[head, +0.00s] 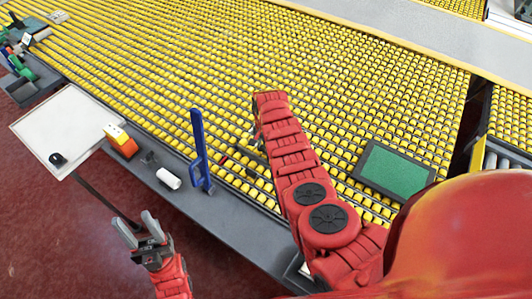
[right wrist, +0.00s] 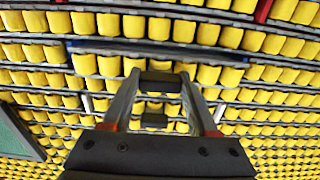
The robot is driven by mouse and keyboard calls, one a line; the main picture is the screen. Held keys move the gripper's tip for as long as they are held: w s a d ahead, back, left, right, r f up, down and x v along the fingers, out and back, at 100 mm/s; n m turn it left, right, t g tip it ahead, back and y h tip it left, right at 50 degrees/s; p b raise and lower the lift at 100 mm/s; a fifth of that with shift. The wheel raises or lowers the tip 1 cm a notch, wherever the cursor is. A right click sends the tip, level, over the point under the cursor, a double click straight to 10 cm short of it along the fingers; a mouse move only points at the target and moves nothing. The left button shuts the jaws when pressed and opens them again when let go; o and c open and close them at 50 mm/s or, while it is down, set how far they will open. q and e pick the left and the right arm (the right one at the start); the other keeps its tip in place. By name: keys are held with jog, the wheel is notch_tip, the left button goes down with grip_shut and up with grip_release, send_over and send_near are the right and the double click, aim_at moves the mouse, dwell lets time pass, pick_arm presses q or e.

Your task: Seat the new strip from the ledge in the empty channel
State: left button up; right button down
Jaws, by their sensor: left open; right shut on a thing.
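My right gripper (right wrist: 160,76) is over the yellow roller bed (head: 330,60), its two fingers either side of a small dark block (right wrist: 160,84). I cannot tell whether this block is part of the new strip. A long dark blue-grey bar (right wrist: 115,46) runs across the rollers just beyond the fingertips; whether it is the strip or the channel is unclear. In the head view my right forearm hides the right fingertips.
On the ledge stand a blue upright piece (head: 200,150), a white roll (head: 169,178) and an orange-yellow box (head: 121,140). A white table (head: 65,120) is at the left. A green panel (head: 393,172) with a dark frame lies on the rollers to the right of my right arm.

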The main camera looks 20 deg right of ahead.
notch_tip(320, 180, down, 2)
jog(key=shift+s+f+b, duration=0.1)
jog(key=shift+f+b, duration=0.1)
jog(key=shift+b, duration=0.4)
jog(key=shift+f, duration=0.1)
jog(key=shift+f, duration=0.2)
jog(key=shift+c, duration=0.8)
grip_release()
jog(key=shift+r, duration=0.15)
